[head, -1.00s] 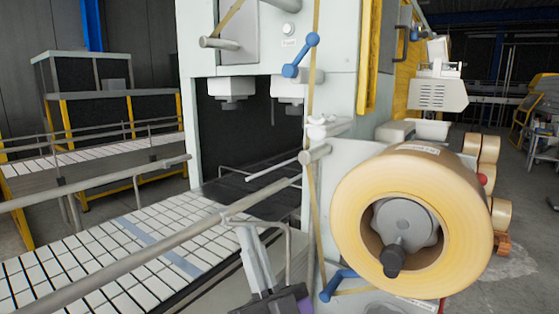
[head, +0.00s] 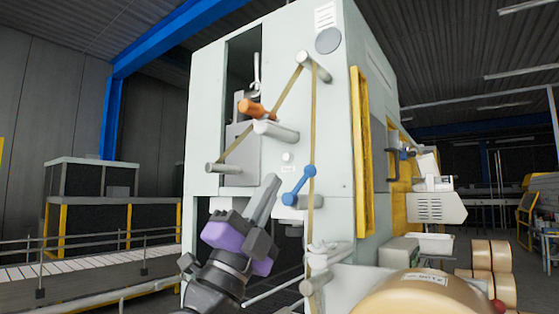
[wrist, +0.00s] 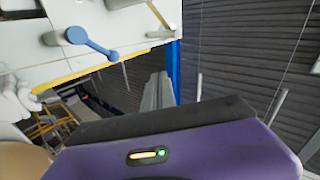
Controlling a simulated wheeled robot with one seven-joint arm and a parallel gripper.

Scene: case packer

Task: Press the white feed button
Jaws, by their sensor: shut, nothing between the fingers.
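The white feed button (head: 287,157) is a small round button on the pale front panel of the machine, with a small label (head: 288,169) just below it. My gripper (head: 273,179) is shut and empty, its grey fingers pointing up and a little right. In the head view its tips show just below and left of the button and label. The gap in depth to the panel is hard to judge. In the wrist view the shut fingers (wrist: 158,90) show above the purple gripper body. I cannot make out the button there.
A tan tape strand runs over rollers (head: 276,130) above and past the lever. The tape roll (head: 430,296) is low right.

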